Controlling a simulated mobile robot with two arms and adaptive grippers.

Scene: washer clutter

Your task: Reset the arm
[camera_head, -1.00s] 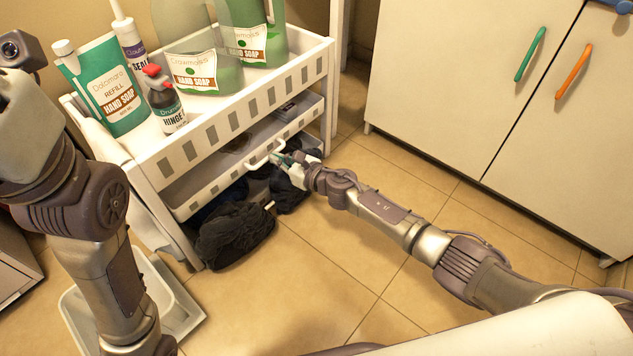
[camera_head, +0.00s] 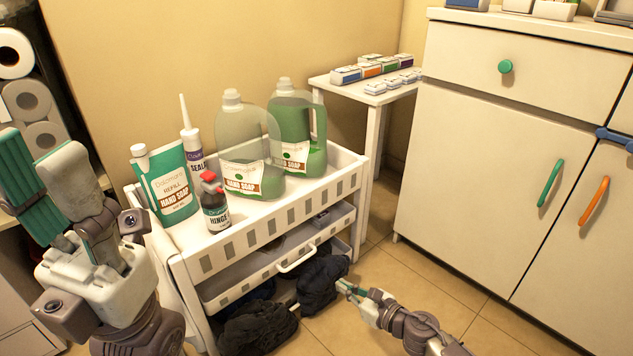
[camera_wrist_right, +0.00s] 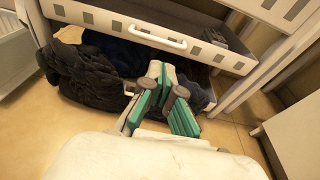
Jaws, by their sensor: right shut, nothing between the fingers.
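My right gripper (camera_head: 345,287) is low in front of the white cart, right of the dark cloth bundles on the floor. In the right wrist view its green-padded fingers (camera_wrist_right: 160,72) come together at the tips, shut with nothing held. The fingers overlap the dark cloth in that view and cover part of it; contact cannot be told. My left gripper (camera_head: 42,160) is raised at the left edge of the head view, its fingers pointing up. They stand apart, with nothing seen between them.
The white cart (camera_head: 268,225) carries soap bottles, a refill pouch, a sealant tube and a hinge bottle. Its lower drawer has a white handle (camera_head: 297,258). Dark cloth (camera_head: 258,328) lies beneath. White cabinets (camera_head: 480,150) stand right.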

